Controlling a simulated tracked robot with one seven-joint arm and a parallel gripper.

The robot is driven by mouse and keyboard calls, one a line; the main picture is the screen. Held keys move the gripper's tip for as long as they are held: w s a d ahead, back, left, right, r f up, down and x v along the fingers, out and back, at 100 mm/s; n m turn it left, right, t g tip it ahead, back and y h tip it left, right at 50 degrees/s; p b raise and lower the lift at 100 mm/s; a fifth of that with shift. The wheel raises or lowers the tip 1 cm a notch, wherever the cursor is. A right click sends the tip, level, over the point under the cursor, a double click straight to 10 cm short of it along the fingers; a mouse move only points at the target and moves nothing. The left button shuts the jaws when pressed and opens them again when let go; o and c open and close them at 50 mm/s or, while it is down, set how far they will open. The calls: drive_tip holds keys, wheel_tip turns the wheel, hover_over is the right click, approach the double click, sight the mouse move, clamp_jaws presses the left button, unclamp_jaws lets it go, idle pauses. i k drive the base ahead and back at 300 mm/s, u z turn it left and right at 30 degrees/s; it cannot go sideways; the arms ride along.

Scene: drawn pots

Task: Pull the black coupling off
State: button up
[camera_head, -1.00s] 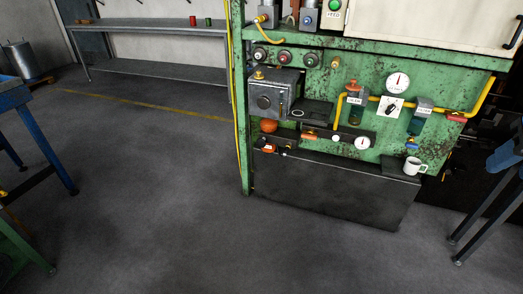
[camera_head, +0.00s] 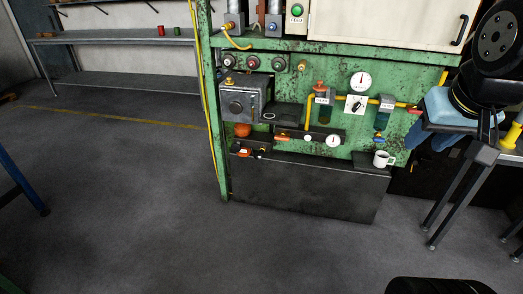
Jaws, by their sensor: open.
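I cannot single out the black coupling at this size. Dark rounded parts, which look like my arm, show at the upper right and the bottom right edge, well apart from the row of fittings.
Below the fittings are a grey box (camera_head: 238,105), a yellow pipe (camera_head: 309,112), a white gauge (camera_head: 361,81) and a white mug (camera_head: 383,159) on a ledge. A blue-topped stand (camera_head: 440,108) is at the right. The floor (camera_head: 150,200) in front is open.

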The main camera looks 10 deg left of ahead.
sight(260, 153)
drive_tip(key=i, duration=0.95)
drive_tip(key=z, duration=0.05)
